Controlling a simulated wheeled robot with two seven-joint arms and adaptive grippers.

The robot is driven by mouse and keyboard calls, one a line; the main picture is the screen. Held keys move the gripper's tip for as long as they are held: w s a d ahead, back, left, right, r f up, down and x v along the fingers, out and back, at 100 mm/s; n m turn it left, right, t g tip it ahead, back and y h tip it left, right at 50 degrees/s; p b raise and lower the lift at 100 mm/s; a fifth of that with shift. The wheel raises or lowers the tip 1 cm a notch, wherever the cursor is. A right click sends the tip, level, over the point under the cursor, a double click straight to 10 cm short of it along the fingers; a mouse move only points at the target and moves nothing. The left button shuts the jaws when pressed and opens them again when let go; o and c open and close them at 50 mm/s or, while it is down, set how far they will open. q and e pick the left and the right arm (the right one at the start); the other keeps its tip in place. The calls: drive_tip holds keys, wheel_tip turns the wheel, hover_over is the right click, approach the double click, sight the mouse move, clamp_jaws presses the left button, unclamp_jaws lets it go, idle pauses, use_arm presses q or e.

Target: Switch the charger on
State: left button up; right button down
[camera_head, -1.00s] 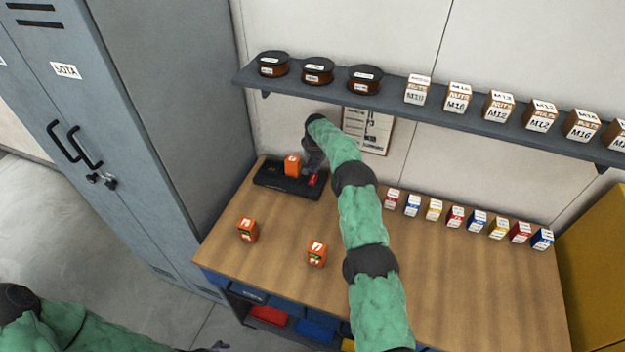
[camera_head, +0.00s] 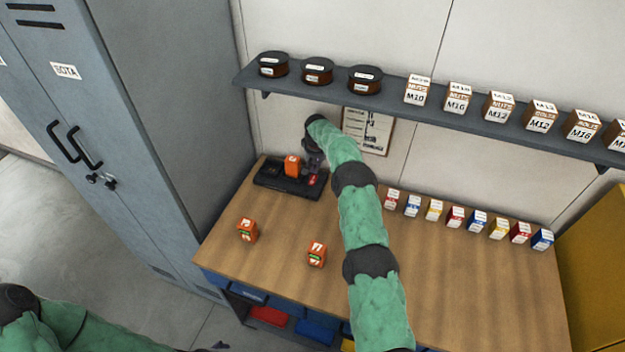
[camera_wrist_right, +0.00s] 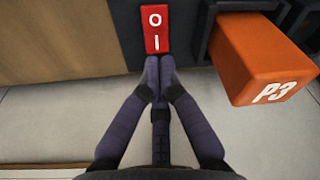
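The charger (camera_head: 268,180) is a black base at the back left of the table. An orange battery (camera_head: 292,166) stands in it; in the right wrist view the battery (camera_wrist_right: 262,62) is marked P3. The charger's red rocker switch (camera_wrist_right: 156,30), marked O and I, shows at the top of the right wrist view. My right gripper (camera_wrist_right: 160,62) has its fingertips together, at the I end of the switch; whether they touch it I cannot tell. In the head view my right gripper (camera_head: 312,168) is over the charger's right end. My left gripper (camera_head: 220,347) barely shows at the bottom edge.
Two more orange batteries, one on the left (camera_head: 247,230) and one on the right (camera_head: 317,254), stand on the wooden table (camera_head: 280,225). Small boxes (camera_head: 455,216) line its back right. A shelf (camera_head: 390,98) with spools and nut boxes hangs above. A grey locker (camera_head: 150,130) stands left.

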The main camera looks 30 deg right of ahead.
sight(314, 176)
drive_tip(key=shift+f+b, duration=1.05)
drive_tip(key=shift+f, duration=0.3)
idle(0.8)
drive_tip(key=shift+r+p, duration=1.1)
drive_tip(key=shift+r, duration=2.5)
